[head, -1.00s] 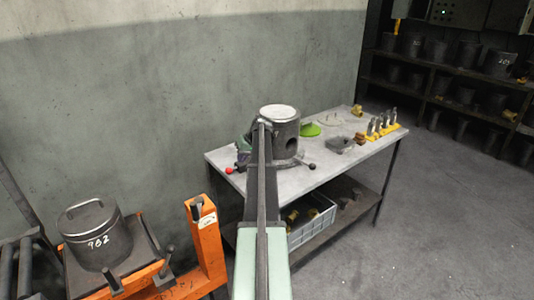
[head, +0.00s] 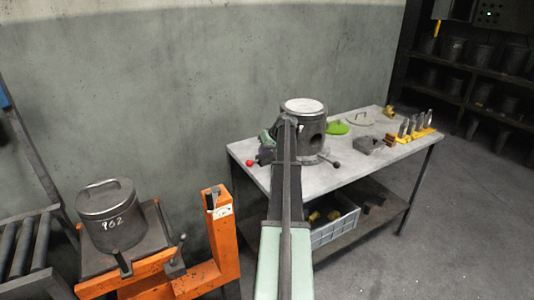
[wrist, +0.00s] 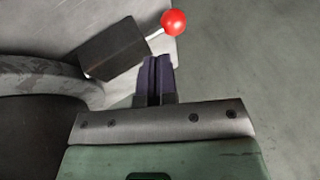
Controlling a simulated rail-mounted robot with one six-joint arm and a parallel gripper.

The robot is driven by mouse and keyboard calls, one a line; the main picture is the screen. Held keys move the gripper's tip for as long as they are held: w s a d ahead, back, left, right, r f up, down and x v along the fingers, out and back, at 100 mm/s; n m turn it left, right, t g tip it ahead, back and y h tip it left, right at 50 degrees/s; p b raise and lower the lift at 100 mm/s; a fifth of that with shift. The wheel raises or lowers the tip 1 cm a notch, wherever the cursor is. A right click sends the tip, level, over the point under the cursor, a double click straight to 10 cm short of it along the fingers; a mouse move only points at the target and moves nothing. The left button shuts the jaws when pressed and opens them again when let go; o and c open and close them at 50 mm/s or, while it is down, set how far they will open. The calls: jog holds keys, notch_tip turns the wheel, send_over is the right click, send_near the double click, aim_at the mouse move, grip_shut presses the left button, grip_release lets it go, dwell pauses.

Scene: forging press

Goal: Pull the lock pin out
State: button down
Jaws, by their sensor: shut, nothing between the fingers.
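The lock pin (wrist: 173,22) shows in the wrist view as a red ball on a short bright rod. The rod enters a dark block (wrist: 115,47) beside a round dark body at left. In the head view the red ball (head: 250,162) sits at the left side of the dark cylindrical fixture (head: 311,130) on the bench. My gripper (wrist: 154,62) is shut and empty, its two dark fingers together just below the rod and ball in the wrist picture. I cannot tell whether they touch the rod. My arm partly hides the fixture in the head view.
The grey bench (head: 352,158) also holds a green disc (head: 336,128), a grey block (head: 370,145) and a yellow tool rack (head: 417,134). A dark-knobbed lever (head: 335,164) sticks out right of the fixture. An orange stand (head: 222,240) and a lidded pot (head: 108,215) stand at left.

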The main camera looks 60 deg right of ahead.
aim_at(247, 162)
jog(key=b+x, duration=0.2)
jog(key=x, duration=0.2)
jog(key=shift+f+b, duration=0.3)
jog(key=shift+f, duration=0.1)
jog(key=shift+w+r, duration=0.1)
jog(key=shift+w, duration=0.05)
jog(key=shift+w+a, duration=0.4)
jog(key=shift+a, duration=0.45)
jog(key=shift+w+a, duration=0.4)
jog(key=shift+a, duration=0.45)
jog(key=p+v, duration=0.8)
jog(key=v, duration=0.2)
